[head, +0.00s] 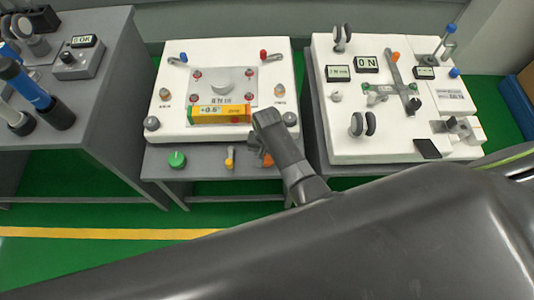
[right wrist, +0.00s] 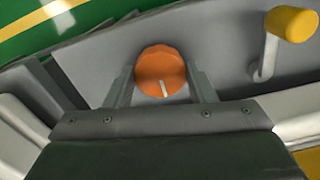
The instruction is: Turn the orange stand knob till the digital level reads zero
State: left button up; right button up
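The orange stand knob (head: 267,160) is on the front of the middle cart, partly hidden by my right gripper (head: 272,147). In the right wrist view, the orange knob (right wrist: 158,66) with its white pointer line lies between the two fingers of my right gripper (right wrist: 160,74). The fingers stand apart on either side of it, with what look like narrow gaps; contact is hard to judge. The digital level (head: 218,114), a yellow and orange bar, lies on the white stand; its small display seems to read about +0.6°. My left gripper is out of view.
A yellow-tipped lever (head: 230,157) sits close left of the knob; it also shows in the right wrist view (right wrist: 290,24). A green knob (head: 177,159) is farther left. Another white-topped cart (head: 400,145) stands at right, a grey cart (head: 105,110) at left.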

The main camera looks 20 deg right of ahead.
jog(key=shift+c, duration=1.3)
jog(key=shift+r+p, duration=0.1)
jog(key=shift+p, duration=0.3)
jog(key=n+p, duration=0.3)
jog(key=p, duration=0.1)
jog(key=shift+r+n, duration=0.15)
jog(key=shift+n, duration=0.25)
jog(key=shift+n+p, duration=0.35)
jog(key=shift+n, duration=0.15)
jog(key=n+p, duration=0.2)
jog(key=n, duration=0.1)
jog(key=shift+n, duration=0.3)
pick_arm(q)
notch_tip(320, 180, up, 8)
jog(key=p, duration=0.1)
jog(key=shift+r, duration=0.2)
pick_arm(e)
jog(key=shift+f+n, duration=0.2)
jog(key=shift+n, duration=1.4)
pick_arm(q)
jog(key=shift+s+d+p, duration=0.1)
jog(key=shift+p, duration=0.2)
